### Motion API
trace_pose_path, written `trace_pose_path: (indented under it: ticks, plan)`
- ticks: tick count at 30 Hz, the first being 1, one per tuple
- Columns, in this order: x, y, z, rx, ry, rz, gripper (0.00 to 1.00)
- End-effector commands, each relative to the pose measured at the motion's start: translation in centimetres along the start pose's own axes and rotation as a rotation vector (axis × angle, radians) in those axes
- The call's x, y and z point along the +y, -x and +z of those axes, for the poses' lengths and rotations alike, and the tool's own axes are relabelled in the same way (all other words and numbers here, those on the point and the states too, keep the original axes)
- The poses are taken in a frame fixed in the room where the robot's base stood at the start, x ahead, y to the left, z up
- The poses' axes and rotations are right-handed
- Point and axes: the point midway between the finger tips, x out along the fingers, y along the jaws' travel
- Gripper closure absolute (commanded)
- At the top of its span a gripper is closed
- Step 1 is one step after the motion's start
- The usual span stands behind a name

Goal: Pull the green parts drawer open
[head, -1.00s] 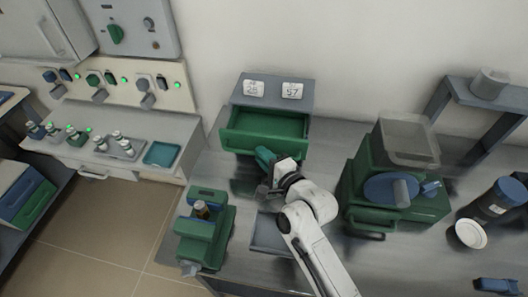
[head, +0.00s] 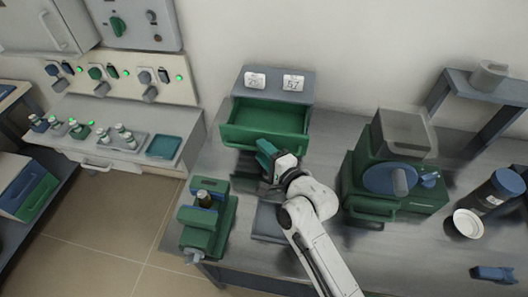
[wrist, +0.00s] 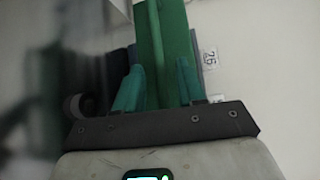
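The green parts drawer (head: 262,138) stands pulled out of its grey cabinet (head: 272,84) in the head view, its empty-looking inside showing. My gripper (head: 265,149) is low in front of the drawer's front panel, near its middle.
A green device with a vial (head: 207,215) stands left of my arm. A larger green machine (head: 395,180) is on the right, with a white dish (head: 468,223) and dark jar (head: 495,190) beyond. A grey tray (head: 268,222) lies under my arm.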

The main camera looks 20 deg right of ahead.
Motion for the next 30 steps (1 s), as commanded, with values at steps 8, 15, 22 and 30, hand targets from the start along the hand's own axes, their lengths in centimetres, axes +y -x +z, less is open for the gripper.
trace_pose_path:
  ticks: [8,15,22,30]
  plan:
    - [0.3,4.2,-0.1,0.002,-0.001,0.002,0.61]
    - [0.3,8.5,0.0,0.001,-0.001,0.002,0.61]
    - [0.1,10.5,0.0,0.001,0.001,0.001,0.61]
    - [0.1,10.6,0.0,0.001,0.000,0.001,0.61]
